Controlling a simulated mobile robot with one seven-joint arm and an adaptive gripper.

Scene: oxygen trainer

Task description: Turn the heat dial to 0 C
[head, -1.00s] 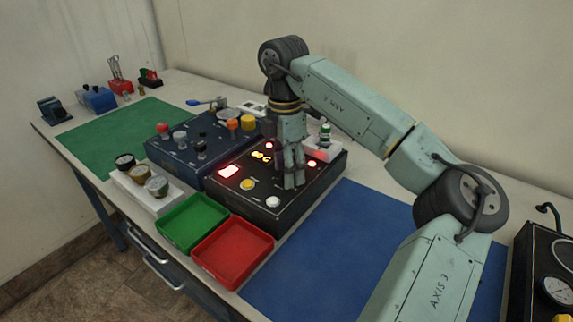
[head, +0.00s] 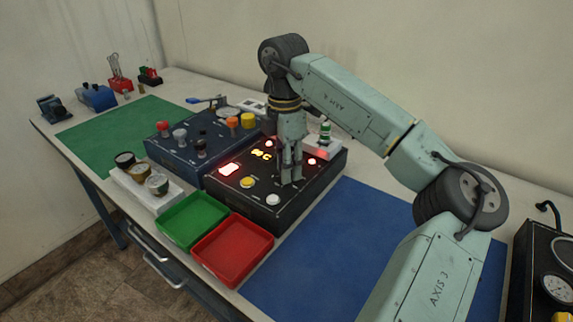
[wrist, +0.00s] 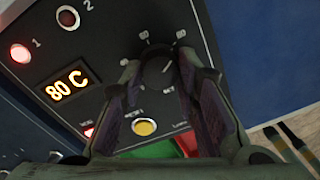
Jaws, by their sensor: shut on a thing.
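The black control box (head: 238,199) stands mid-table in the head view. Its lit orange display (wrist: 67,84) reads 80 C in the wrist view. The dark round heat dial (wrist: 157,74) sits on the panel, with small white marks around it. My gripper (wrist: 158,64) is over the dial with a finger on each side, shut on it. In the head view my gripper (head: 290,180) points down on the right part of the box and hides the dial. The dial's exact pointer direction is hard to read.
Beside the dial are a yellow button (wrist: 145,127) and a lit red lamp (wrist: 20,53). Green (head: 193,220) and red (head: 232,250) trays lie in front of the box. A blue box (head: 205,140) stands left, a blue mat (head: 335,240) right.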

